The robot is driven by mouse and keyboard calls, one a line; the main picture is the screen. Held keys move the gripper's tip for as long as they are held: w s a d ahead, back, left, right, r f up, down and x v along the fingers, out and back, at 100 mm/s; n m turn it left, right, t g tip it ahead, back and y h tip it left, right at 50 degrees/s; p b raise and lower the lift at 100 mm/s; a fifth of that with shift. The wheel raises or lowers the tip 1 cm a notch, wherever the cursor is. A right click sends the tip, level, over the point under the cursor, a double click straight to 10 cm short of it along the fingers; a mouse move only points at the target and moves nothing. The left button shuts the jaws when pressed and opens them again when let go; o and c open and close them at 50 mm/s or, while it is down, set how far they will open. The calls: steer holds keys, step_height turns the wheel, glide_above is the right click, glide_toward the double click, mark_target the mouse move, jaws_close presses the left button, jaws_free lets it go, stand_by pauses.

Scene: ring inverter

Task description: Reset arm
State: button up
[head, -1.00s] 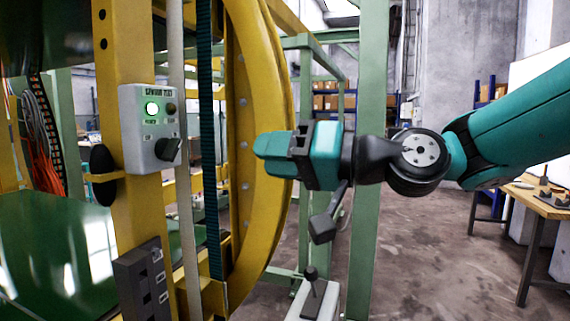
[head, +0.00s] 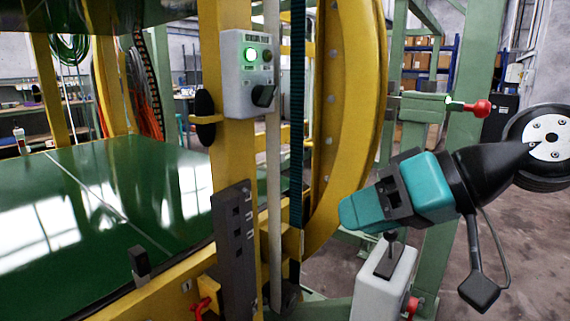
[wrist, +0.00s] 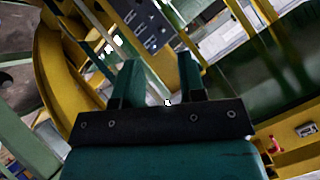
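My gripper (head: 348,212) is teal and black, in the right half of the head view, tilted with its tips pointing down and left. The wrist view shows its two teal fingers (wrist: 160,72) apart, with nothing between them. The tips appear in front of the yellow ring's lower part (head: 350,130); I cannot tell the exact gap. A white-grey box with a black lever (head: 385,285) shows just below the gripper in the head view.
A grey control box (head: 238,95) with a lit green lamp and black knob is on the yellow post. A dark switch panel (head: 232,250) sits below it. A green table (head: 120,190) fills the left. A red-knobbed lever (head: 478,108) is behind my arm.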

steer(key=s+d+f+n+g+h, duration=0.25)
steer(key=s+f+g+h, duration=0.2)
steer(key=s+f, duration=0.4)
step_height(320, 180, up, 14)
steer(key=s+d+h+p, duration=0.1)
steer(key=s+d+p, duration=0.1)
steer(key=p, duration=1.2)
steer(key=shift+r+m+p, duration=0.15)
steer(key=shift+m+p, duration=0.2)
steer(key=shift+p, duration=0.05)
steer(key=shift+g+h, duration=0.25)
